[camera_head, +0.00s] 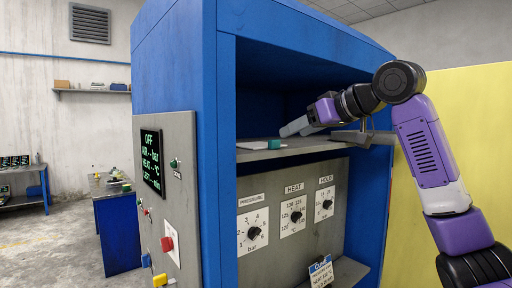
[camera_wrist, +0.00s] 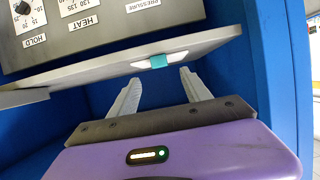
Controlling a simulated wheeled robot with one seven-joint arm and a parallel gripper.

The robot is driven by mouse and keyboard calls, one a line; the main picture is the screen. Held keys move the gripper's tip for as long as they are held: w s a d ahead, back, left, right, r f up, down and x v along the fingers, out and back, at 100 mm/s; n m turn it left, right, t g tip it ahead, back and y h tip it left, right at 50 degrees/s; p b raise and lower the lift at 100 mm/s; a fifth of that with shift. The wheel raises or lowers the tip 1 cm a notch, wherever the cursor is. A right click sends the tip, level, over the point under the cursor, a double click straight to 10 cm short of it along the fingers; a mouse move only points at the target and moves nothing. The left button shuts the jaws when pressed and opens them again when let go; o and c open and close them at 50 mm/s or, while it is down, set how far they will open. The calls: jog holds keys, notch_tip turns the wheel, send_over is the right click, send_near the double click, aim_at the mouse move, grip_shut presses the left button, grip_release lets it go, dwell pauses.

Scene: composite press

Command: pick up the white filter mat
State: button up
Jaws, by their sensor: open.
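The white filter mat (camera_head: 253,145) lies flat on the grey shelf (camera_head: 300,147) inside the blue press, with a teal tab (camera_head: 274,144) at its edge. In the wrist view a thin strip of the mat (camera_wrist: 177,56) and the teal tab (camera_wrist: 159,61) show at the shelf's edge. My gripper (camera_head: 292,129) reaches into the press from the right, just above the shelf, to the right of the tab. In the wrist view my gripper (camera_wrist: 159,76) has its two grey fingers spread, with the tab beyond and between their tips. Nothing is between the fingers.
The blue press frame (camera_head: 210,150) encloses the shelf on the left, top and back. Below the shelf is a panel with pressure, heat and hold dials (camera_head: 294,216). A control panel (camera_head: 168,200) with a red button is on the left side. A yellow wall stands at right.

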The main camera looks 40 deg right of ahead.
aim_at(276, 142)
jog(key=p+x, duration=0.3)
jog(key=x, duration=0.3)
jog(key=shift+w+f, duration=0.15)
jog(key=shift+w, duration=0.05)
jog(key=shift+w+f+p, duration=0.3)
jog(key=shift+w+f, duration=0.05)
jog(key=shift+w, duration=0.25)
grip_shut()
